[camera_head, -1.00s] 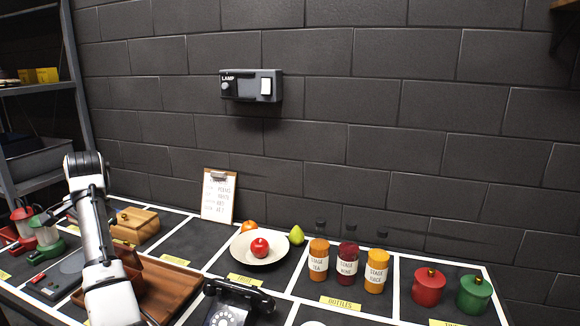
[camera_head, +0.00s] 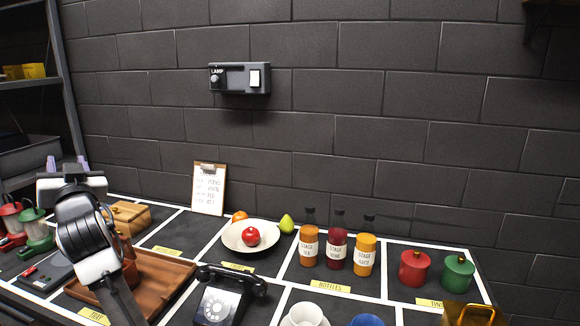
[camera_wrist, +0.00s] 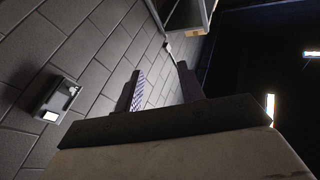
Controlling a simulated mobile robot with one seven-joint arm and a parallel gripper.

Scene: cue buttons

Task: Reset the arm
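My gripper (camera_head: 67,164) is raised over the left end of the table in the head view, pointing up and away. Its two purplish fingers stand apart. In the wrist view the fingers (camera_wrist: 160,72) are also apart, with only the wall and a shelf beyond and nothing between them. My arm hides part of the brown tray (camera_head: 160,280) and things around it.
A lamp switch box (camera_head: 240,78) is on the dark brick wall. The table holds a clipboard (camera_head: 208,188), a plate (camera_head: 234,243) with a red apple (camera_head: 251,237), bottles (camera_head: 336,250), a telephone (camera_head: 222,300) and red and green tins (camera_head: 414,268). A shelf rack (camera_head: 65,90) stands at left.

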